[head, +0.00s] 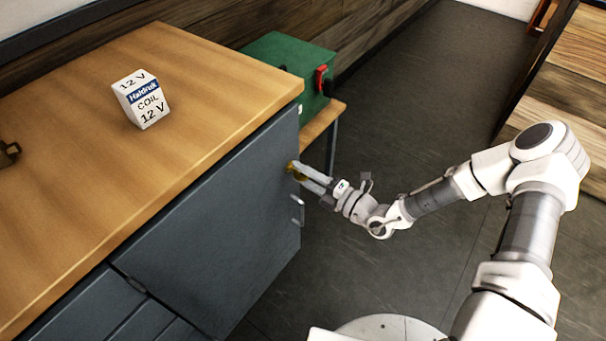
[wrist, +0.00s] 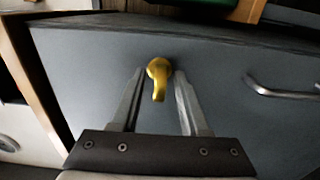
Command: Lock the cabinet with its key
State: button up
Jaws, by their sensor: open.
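The cabinet (head: 225,225) has a dark grey door, which also fills much of the wrist view (wrist: 100,70). The brass-yellow key (head: 291,166) sits at the door's face near its upper right corner. In the wrist view the key (wrist: 158,80) shows a round head with a tail pointing down the picture. My gripper (head: 305,175) is at the key with its fingers open. In the wrist view the two fingers (wrist: 160,85) stand one on each side of the key, with a small gap showing at the tail. The lock behind the key is hidden.
A metal handle (head: 298,210) is on the door below the key. A green case with a red part (head: 290,70) sits on a lower bench beyond. The floor (head: 400,110) to the right is clear.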

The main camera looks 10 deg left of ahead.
jog(key=shift+c, duration=0.2)
grip_shut()
dwell(0.3)
jog(key=n+p, duration=0.3)
jog(key=shift+r+n, duration=0.2)
jog(key=shift+n, duration=0.1)
jog(key=n+p, duration=0.4)
jog(key=n, duration=0.1)
jog(key=n+p, duration=0.2)
jog(key=n, duration=0.3)
jog(key=shift+f, duration=0.1)
jog(key=shift+n+p, duration=1)
jog(key=shift+n, duration=1.1)
jog(key=shift+o, duration=0.2)
grip_release()
jog(key=shift+f, duration=0.1)
